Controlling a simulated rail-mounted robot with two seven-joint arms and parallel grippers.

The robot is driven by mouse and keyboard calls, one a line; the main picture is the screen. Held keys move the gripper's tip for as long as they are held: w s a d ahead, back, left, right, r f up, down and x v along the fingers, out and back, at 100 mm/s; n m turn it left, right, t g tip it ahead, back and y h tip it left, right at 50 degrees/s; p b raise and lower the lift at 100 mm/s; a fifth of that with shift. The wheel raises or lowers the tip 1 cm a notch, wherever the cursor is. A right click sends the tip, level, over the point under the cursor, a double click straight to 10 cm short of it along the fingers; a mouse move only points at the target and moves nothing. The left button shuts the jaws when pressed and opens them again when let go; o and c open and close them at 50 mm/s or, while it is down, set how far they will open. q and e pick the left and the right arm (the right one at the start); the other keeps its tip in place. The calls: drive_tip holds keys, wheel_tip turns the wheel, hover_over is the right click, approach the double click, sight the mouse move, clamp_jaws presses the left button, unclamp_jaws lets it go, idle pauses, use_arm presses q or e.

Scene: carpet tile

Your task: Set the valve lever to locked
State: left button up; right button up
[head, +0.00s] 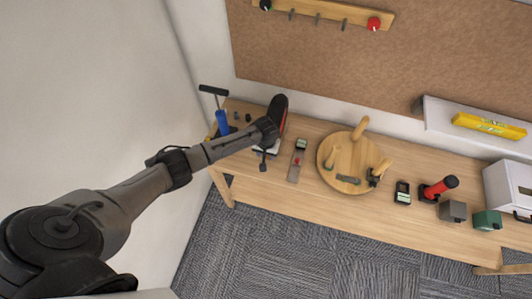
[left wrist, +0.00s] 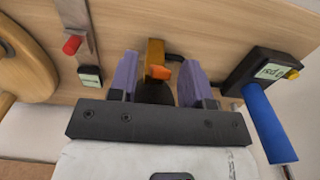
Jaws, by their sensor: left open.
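My left gripper (left wrist: 158,82) is open in the left wrist view, with its two purple fingers spread. An orange piece (left wrist: 155,56) with a dark part below it shows between and just beyond the fingers; no grip on it is visible. It could be the valve lever, but I cannot tell for sure. In the head view my left arm reaches over the bench's left part, and the fingers are hard to make out. A small black knob-like end (head: 263,167) shows just below the wrist. No readable "locked" mark is visible. My right gripper is not in view.
A blue handle (left wrist: 268,122) on a black labelled body stands right of the fingers. A metal plate with a red knob (left wrist: 72,44) lies left. On the bench (head: 270,205) are a round wooden board (head: 333,179), a red-handled device (head: 440,187) and a green box (head: 487,220).

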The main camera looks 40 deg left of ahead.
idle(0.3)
use_arm(q)
clamp_jaws()
idle(0.3)
